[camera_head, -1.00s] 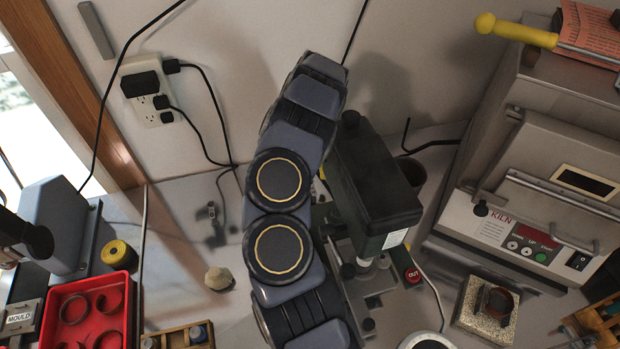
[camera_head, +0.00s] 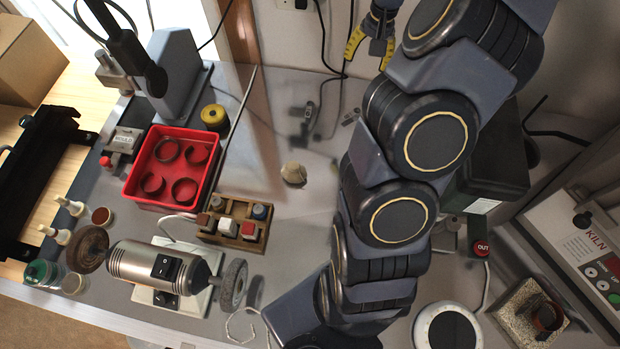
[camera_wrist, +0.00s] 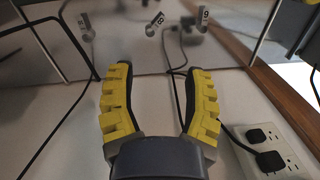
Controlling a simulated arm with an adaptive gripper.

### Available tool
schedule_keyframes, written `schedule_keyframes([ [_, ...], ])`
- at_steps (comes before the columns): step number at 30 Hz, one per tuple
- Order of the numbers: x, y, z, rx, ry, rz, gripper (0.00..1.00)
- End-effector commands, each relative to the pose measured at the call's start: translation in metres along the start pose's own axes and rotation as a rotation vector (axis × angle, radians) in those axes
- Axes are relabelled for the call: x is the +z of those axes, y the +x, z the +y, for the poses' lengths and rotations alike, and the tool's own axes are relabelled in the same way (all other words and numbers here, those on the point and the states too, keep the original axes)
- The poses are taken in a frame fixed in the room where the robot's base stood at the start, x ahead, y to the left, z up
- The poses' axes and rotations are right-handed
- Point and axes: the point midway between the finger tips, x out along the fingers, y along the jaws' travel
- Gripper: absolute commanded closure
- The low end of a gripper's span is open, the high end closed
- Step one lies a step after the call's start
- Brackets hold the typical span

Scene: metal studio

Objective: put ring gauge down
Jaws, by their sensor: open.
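My gripper (camera_head: 368,56) has yellow, ridged fingers and shows at the top of the head view, beyond my arm. In the wrist view its two fingers (camera_wrist: 158,78) are spread wide with nothing between them. I cannot pick out the ring gauge for certain. Small grey pieces with number tags (camera_wrist: 155,22) lie on the bench, beyond the fingertips and apart from them. A small grey metal piece (camera_head: 308,112) also shows on the bench in the head view, left of the gripper.
A red tray (camera_head: 128,186) holds several dark rings. A wooden block rack (camera_head: 205,236), a polishing motor (camera_head: 150,265) and a beige lump (camera_head: 293,173) stand on the bench. The kiln (camera_head: 580,240) is at right. A wall outlet (camera_wrist: 268,150) and cables are close to the gripper.

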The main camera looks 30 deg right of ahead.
Motion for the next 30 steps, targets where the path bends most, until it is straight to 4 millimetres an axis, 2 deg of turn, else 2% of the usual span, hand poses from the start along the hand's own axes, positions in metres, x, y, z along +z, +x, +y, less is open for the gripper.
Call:
schedule_keyframes([
  [1,0.027,-0.02,-0.032,-0.01,-0.113,-0.006,0.5],
  [3,0.067,-0.04,-0.062,-0.009,-0.252,-0.024,0.5],
  [5,0.104,-0.055,-0.08,-0.002,-0.362,-0.04,0.5],
  [6,0.129,-0.064,-0.087,0.009,-0.433,-0.051,0.5],
  [10,0.207,-0.084,-0.09,0.055,-0.63,-0.085,0.5],
  [12,0.245,-0.09,-0.081,0.083,-0.717,-0.102,0.5],
  [15,0.288,-0.095,-0.061,0.122,-0.81,-0.123,0.5],
  [18,0.319,-0.095,-0.04,0.15,-0.867,-0.142,0.5],
  [21,0.336,-0.094,-0.025,0.162,-0.899,-0.153,0.5],
  [24,0.344,-0.092,-0.017,0.169,-0.911,-0.161,0.5],
  [30,0.346,-0.092,-0.015,0.169,-0.915,-0.164,0.5],
])
